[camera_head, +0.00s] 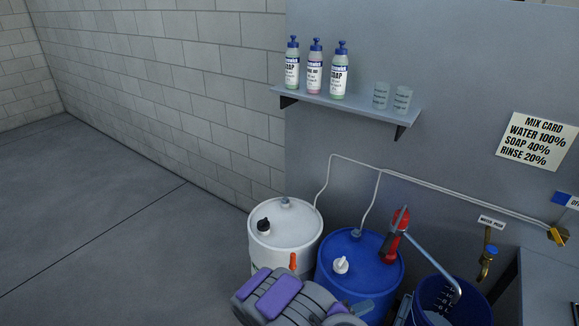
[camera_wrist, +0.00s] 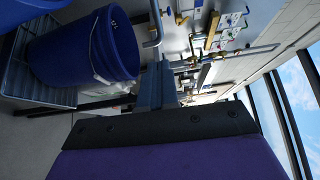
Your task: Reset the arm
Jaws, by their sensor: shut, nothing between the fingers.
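My arm (camera_head: 285,298) shows as a grey and purple shape at the bottom of the head view, low in front of the white and blue drums. My gripper (camera_wrist: 156,85) shows in the wrist view as dark bluish fingers beyond a black bar and a purple body. The fingers are together with nothing between them. In the head view the fingertips are hard to make out. The wrist view looks out tilted, past a blue bucket (camera_wrist: 82,50) toward pipework on the wall.
A white drum (camera_head: 285,242) and a blue drum (camera_head: 358,262) stand against the grey wall. A red hand pump (camera_head: 396,232) stands by a blue bucket (camera_head: 462,306). A shelf (camera_head: 350,108) holds bottles and beakers. A mix card (camera_head: 537,141) hangs right. Floor (camera_head: 90,220) at left is clear.

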